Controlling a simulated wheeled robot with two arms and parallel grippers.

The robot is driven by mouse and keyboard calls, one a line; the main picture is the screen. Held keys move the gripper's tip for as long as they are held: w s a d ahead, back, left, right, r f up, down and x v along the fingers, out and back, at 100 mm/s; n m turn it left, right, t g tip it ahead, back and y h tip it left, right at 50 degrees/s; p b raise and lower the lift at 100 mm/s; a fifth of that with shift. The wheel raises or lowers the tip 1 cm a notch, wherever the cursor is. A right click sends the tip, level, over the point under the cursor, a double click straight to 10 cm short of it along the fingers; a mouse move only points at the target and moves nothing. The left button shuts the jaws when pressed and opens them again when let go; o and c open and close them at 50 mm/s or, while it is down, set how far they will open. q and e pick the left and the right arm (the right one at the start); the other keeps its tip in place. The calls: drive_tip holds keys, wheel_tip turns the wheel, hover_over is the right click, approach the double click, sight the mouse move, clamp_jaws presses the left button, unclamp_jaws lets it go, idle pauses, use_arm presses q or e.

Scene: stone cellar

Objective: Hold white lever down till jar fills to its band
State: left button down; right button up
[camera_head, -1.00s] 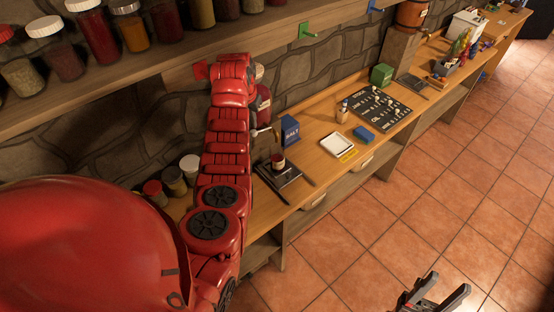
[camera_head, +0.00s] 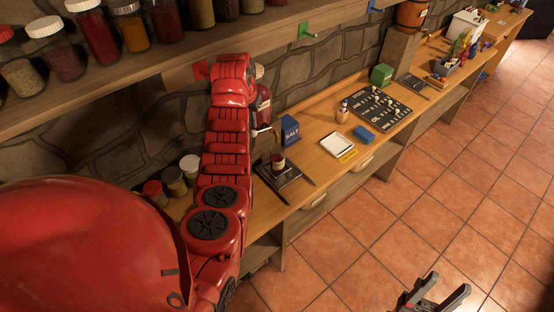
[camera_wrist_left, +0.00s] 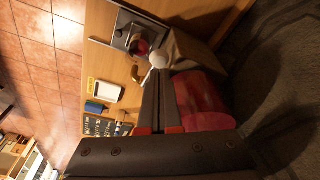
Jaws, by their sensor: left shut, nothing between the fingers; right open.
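A dispenser with a red see-through tank (camera_head: 264,106) stands against the wall, partly behind my left arm; the tank also shows in the left wrist view (camera_wrist_left: 200,95). The white lever's round knob (camera_wrist_left: 158,60) is just past my left fingertips, which look touching or very near it. My left gripper (camera_wrist_left: 159,74) is shut and empty; in the head view my arm hides it. The small jar (camera_head: 278,161) stands on a dark base below the spout and holds dark red liquid (camera_wrist_left: 141,46). Its band and exact level are too small to tell. My right gripper (camera_head: 437,290) is open, over the floor.
A blue salt box (camera_head: 291,131) stands close right of the dispenser. A white tray (camera_head: 337,144), a blue block (camera_head: 364,134), a black lettered board (camera_head: 380,106) and a green box (camera_head: 381,74) lie farther along the bench. A shelf of jars (camera_head: 130,30) hangs above.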

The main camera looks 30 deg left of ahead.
sight(253, 131)
use_arm(q)
drive_tip(key=shift+f, duration=0.25)
idle(0.4)
drive_tip(key=shift+f+b, duration=1.35)
drive_tip(key=shift+f, duration=0.5)
drive_tip(key=shift+r, duration=0.55)
idle(2.7)
idle(0.6)
drive_tip(key=shift+r+b, duration=0.75)
drive_tip(key=shift+r, duration=0.75)
drive_tip(key=shift+r, duration=2.5)
